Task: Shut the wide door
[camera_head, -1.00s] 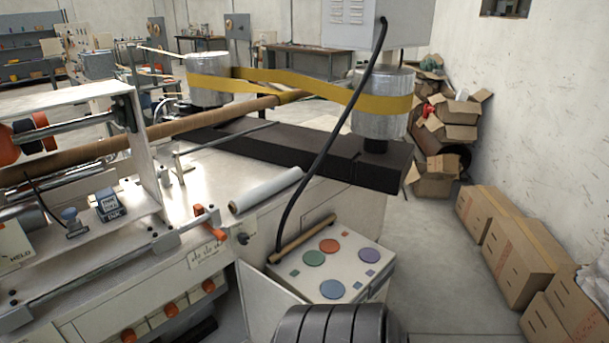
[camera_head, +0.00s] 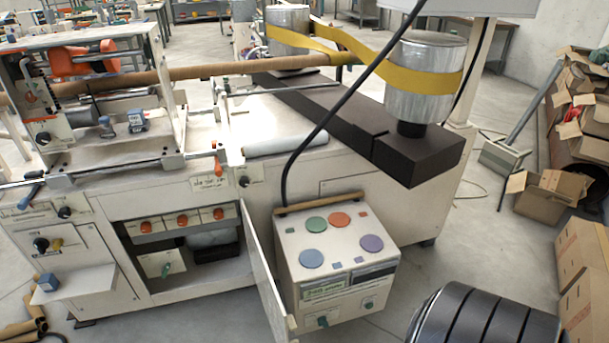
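An open pale door (camera_head: 266,275) stands at the front of the cream winder (camera_head: 285,175). It meets the machine at the right side of a wide low cabinet opening (camera_head: 200,285) and juts out toward me, seen nearly edge-on. I take it to be the wide door. Inside the opening are orange knobs (camera_head: 182,220), a small panel with a green handle, and dark things in shadow. The door's free lower corner is close to the left side of the control box; I cannot tell if they touch. Neither of my grippers is in view.
The control box (camera_head: 335,250) with coloured discs stands right of the door. A black ribbed cylinder (camera_head: 485,315) is at the lower right. A pale flap (camera_head: 75,288) sticks out at left, near brown tubes (camera_head: 32,322). Cartons (camera_head: 582,260) line the right. Floor before the opening looks clear.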

